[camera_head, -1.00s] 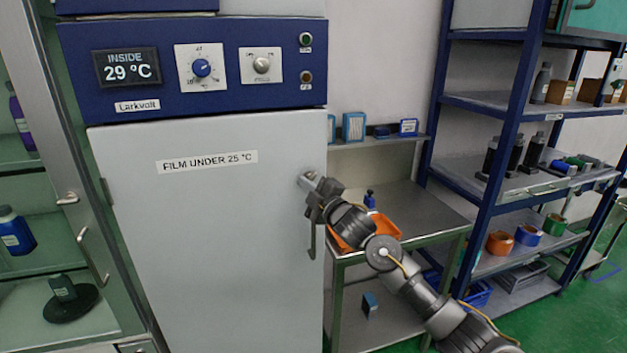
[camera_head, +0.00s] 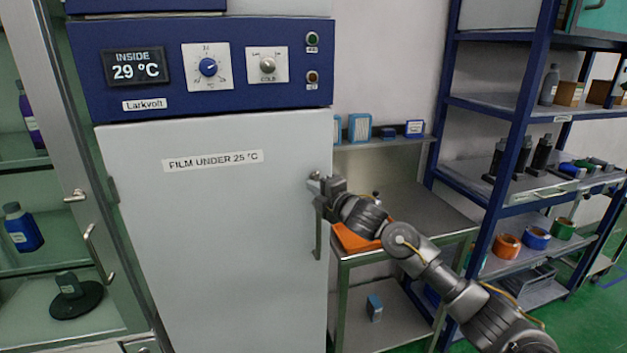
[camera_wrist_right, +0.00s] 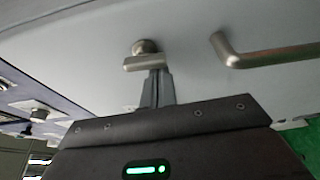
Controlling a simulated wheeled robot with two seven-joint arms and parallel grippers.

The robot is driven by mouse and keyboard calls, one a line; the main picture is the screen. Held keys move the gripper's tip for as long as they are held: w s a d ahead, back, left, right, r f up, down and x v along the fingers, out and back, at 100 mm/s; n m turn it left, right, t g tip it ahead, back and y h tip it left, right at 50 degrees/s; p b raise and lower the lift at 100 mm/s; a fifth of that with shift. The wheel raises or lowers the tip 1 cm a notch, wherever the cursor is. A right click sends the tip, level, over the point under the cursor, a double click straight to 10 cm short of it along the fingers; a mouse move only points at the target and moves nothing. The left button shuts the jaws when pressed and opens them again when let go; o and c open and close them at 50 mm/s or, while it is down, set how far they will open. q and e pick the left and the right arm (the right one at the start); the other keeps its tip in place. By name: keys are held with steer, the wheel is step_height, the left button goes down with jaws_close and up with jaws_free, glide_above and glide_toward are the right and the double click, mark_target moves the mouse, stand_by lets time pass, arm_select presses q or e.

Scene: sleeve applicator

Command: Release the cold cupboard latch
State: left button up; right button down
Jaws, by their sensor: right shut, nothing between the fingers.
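The cold cupboard's door (camera_head: 215,240) is closed, and its label reads "FILM UNDER 25 °C". The latch (camera_head: 314,176) is a small metal piece near the door's upper right edge. In the right wrist view the latch (camera_wrist_right: 146,60) is a round stud with a short bar, roughly in line with the door handle (camera_wrist_right: 270,54). My right gripper (camera_head: 321,187) is shut and empty. Its fingertips (camera_wrist_right: 155,74) are right at the latch bar; I cannot tell whether they touch. The door handle (camera_head: 318,240) hangs just below the gripper. My left gripper is not in view.
The control panel (camera_head: 150,95) shows 29 °C. A steel side table (camera_head: 415,205) with an orange tray (camera_head: 355,240) stands close right of the cupboard, beneath my right arm. A blue shelf rack (camera_head: 515,150) stands further right. A glass cabinet (camera_head: 90,200) is on the left.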

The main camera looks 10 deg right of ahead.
stand_by(0.4)
steer(key=shift+a, duration=0.3)
steer(key=a, duration=0.2)
steer(key=shift+s+a+b, duration=0.15)
steer(key=shift+a+b, duration=0.2)
steer(key=shift+s+a+f+b, duration=0.1)
steer(key=shift+s+f+b, duration=0.05)
steer(key=shift+s+b, duration=0.35)
steer(key=b, duration=0.2)
glide_toward(293, 183)
steer(key=a+v, duration=0.1)
steer(key=v, duration=0.3)
steer(key=shift+s+d, duration=0.3)
steer(key=shift+f, duration=0.1)
